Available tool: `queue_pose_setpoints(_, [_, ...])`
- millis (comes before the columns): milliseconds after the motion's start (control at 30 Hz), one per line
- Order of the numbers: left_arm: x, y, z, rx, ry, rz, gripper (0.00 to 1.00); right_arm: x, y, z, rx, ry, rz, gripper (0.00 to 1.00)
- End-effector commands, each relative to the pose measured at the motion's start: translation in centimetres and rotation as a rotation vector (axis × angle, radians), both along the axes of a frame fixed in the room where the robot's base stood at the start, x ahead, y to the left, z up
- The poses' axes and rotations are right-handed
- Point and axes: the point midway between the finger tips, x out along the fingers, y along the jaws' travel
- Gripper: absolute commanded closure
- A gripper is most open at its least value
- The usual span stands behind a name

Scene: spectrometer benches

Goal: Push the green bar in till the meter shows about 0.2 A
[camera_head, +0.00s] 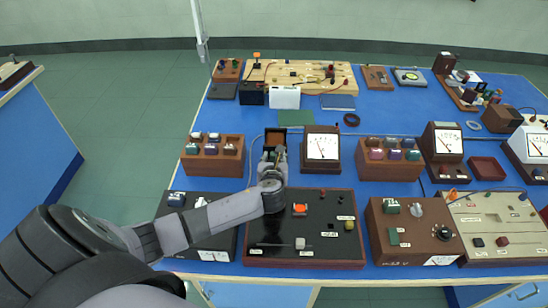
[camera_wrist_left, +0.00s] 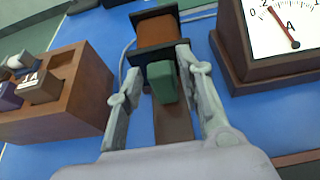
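The green bar (camera_wrist_left: 161,82) sits on a brown strip in front of a brown coil block (camera_wrist_left: 157,31) with dark end plates. My left gripper (camera_wrist_left: 160,55) is open, with one finger on each side of the bar. A gap shows at the left finger; I cannot tell whether the right finger touches. In the head view my left gripper (camera_head: 274,160) largely hides the bar, and the coil block (camera_head: 275,137) shows beyond it. The ammeter (camera_head: 322,146) stands just right of the coil; its needle (camera_wrist_left: 283,28) leans left, near the low-end numbers. My right gripper is out of view.
A wooden block with several labelled pieces (camera_wrist_left: 55,95) stands close left of the gripper. A dark panel with an orange switch (camera_head: 300,209) lies in front, under my left arm. A green mat (camera_head: 296,118) lies behind the coil.

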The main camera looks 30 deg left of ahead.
Motion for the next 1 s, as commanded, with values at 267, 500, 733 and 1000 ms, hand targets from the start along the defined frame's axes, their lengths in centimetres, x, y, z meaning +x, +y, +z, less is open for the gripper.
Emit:
queue_pose_setpoints(267, [0.0, 0.0, 0.0, 0.0, 0.0, 0.0, 0.58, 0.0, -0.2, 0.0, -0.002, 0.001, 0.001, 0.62])
queue_pose_setpoints(500, [-0.7, -0.5, 0.3, 0.0, 0.0, -0.001, 0.58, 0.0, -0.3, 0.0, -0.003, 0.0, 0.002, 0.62])
queue_pose_setpoints(733, [-4.0, -2.5, 1.9, -0.003, 0.001, -0.002, 0.58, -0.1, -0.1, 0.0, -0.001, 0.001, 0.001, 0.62])
queue_pose_setpoints(1000, [-8.1, -5.0, 3.9, -0.002, 0.001, -0.002, 0.58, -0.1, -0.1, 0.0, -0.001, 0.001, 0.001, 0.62])
